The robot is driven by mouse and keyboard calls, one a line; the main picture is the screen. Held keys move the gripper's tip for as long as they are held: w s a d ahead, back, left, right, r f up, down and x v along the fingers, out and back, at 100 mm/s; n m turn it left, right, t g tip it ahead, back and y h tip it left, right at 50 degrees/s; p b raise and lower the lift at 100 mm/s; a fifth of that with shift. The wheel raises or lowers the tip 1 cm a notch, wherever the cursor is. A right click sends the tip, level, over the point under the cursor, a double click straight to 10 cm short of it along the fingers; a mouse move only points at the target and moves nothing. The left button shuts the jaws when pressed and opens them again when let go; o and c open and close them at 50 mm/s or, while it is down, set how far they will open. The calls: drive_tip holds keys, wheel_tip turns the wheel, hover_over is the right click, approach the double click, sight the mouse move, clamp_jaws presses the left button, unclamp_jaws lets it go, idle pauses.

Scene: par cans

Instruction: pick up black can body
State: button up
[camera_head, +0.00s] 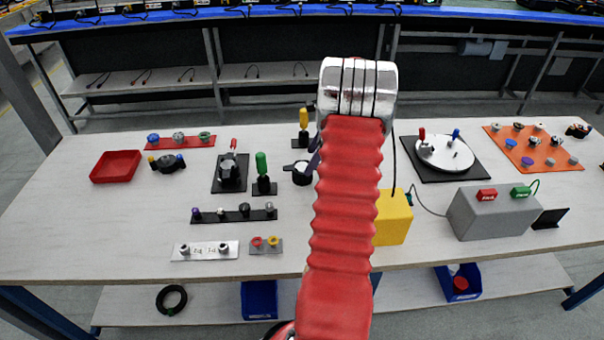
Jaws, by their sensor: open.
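A short black round body with a pale top (301,173) stands on the table just left of my red arm; it looks like the black can body, but I cannot be sure. Its right side is close to or behind a dark sliver that seems to be part of my gripper (314,155). The rest of my gripper is hidden behind my arm. The jaws are open, and I see nothing held. Whether the gripper touches the black body cannot be told.
Left of it stand a green-handled fixture (262,170) and a black fixture with a grey part (229,172). A yellow box (393,219) and a grey button box (488,214) stand to the right. A red tray (116,166) lies far left.

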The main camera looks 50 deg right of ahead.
sight(304, 166)
drive_tip(key=shift+x, duration=1.25)
drive_tip(key=shift+x, duration=2.6)
drive_tip(key=shift+a, duration=0.1)
drive_tip(key=shift+c, duration=0.4)
drive_tip(key=c, duration=1.4)
wheel_tip(304, 166, up, 10)
drive_tip(key=shift+r, duration=0.1)
